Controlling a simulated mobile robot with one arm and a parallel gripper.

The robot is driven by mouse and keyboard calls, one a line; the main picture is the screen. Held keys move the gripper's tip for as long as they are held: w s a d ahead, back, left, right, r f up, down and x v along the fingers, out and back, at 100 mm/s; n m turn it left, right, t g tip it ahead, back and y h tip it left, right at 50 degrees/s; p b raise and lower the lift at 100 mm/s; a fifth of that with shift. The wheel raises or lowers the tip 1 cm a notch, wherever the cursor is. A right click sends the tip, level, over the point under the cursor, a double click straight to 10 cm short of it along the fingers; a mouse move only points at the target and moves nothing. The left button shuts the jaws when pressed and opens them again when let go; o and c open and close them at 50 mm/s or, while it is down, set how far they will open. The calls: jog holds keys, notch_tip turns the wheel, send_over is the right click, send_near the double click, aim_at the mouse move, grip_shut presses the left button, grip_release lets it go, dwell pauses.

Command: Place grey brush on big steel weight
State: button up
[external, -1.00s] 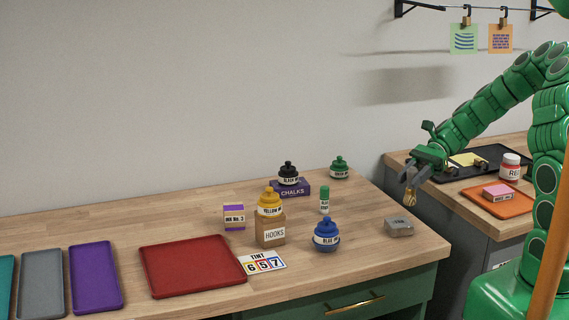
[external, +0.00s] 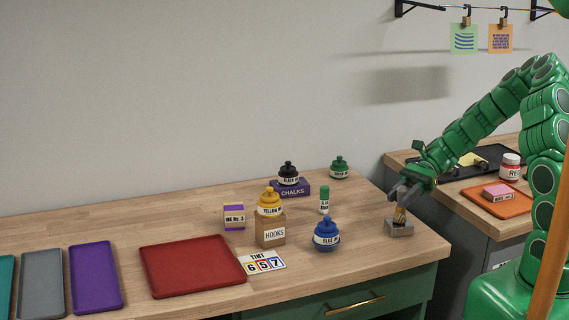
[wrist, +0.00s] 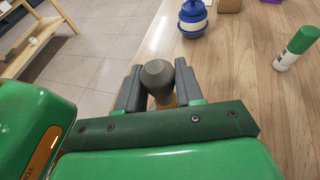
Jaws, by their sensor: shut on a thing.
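My gripper (external: 401,195) is at the right end of the wooden bench, shut on the grey brush (wrist: 158,77). In the wrist view the brush's rounded grey end stands between the two fingers. In the external view the brush's tan lower part (external: 400,215) points down, directly over the big steel weight (external: 399,229). The weight is a low grey block near the bench's right edge. The brush's lower end looks at or just above the weight's top; I cannot tell if they touch. The weight is hidden in the wrist view.
A blue bottle (external: 326,235) stands left of the weight, with a green-capped glue stick (external: 324,200) behind it. A yellow bottle (external: 270,201) sits on a hooks box (external: 270,231). A red tray (external: 192,266) lies farther left. A second bench with an orange tray (external: 520,205) is at the right.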

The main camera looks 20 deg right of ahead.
jog(key=shift+f, duration=0.15)
jog(key=o, duration=1)
jog(key=shift+o, duration=0.2)
jog(key=shift+r, duration=0.2)
jog(key=v, duration=1.2)
